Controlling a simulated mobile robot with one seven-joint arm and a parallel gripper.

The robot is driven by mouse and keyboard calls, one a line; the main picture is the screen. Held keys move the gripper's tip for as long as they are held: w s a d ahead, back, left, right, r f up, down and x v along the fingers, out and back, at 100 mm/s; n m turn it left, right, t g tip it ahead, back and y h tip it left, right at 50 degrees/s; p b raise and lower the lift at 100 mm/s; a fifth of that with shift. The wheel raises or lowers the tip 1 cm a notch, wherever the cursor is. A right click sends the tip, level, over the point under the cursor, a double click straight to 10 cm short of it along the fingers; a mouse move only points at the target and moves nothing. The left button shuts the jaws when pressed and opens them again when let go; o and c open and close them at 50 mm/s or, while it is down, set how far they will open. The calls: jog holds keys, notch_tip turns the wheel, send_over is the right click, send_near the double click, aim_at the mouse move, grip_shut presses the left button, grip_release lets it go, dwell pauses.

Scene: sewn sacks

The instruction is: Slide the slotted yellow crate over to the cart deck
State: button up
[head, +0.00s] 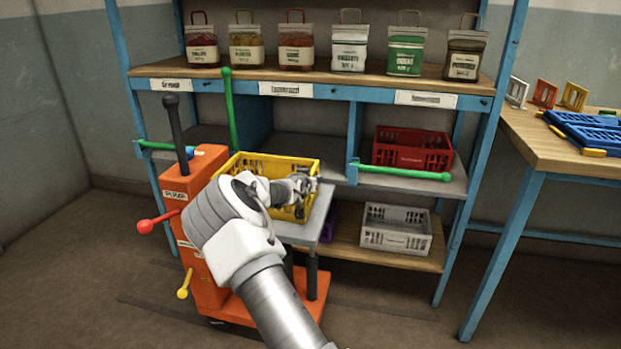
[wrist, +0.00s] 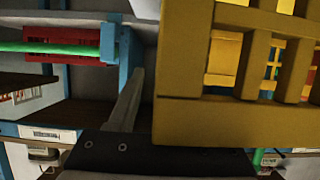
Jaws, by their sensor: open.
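The slotted yellow crate (head: 262,161) sits at the front of the middle shelf bay, over the grey deck (head: 319,220) of the orange cart. My arm hides its front, so I cannot tell how much of it rests on the deck. My gripper (head: 306,184) is open at the crate's right end. In the wrist view the yellow slotted wall (wrist: 200,125) fills the right side, close to one grey finger (wrist: 126,104). The other finger is not clearly visible, and contact cannot be told.
A green bar (head: 231,110) stands upright left of the bay; another (head: 405,172) lies across the red crate's (head: 412,150) bay. A grey crate (head: 396,230) is on the lower shelf. The orange cart (head: 200,240) has a dark upright handle. A wooden table (head: 560,150) stands right.

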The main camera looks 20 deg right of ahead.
jog(key=shift+f, duration=0.1)
jog(key=shift+s+a, duration=0.2)
jog(key=shift+s, duration=0.05)
jog(key=p+v, duration=0.5)
jog(key=v, duration=1.2)
jog(key=shift+r+p, duration=0.2)
jog(key=shift+p, duration=0.1)
jog(key=shift+w+d, duration=0.1)
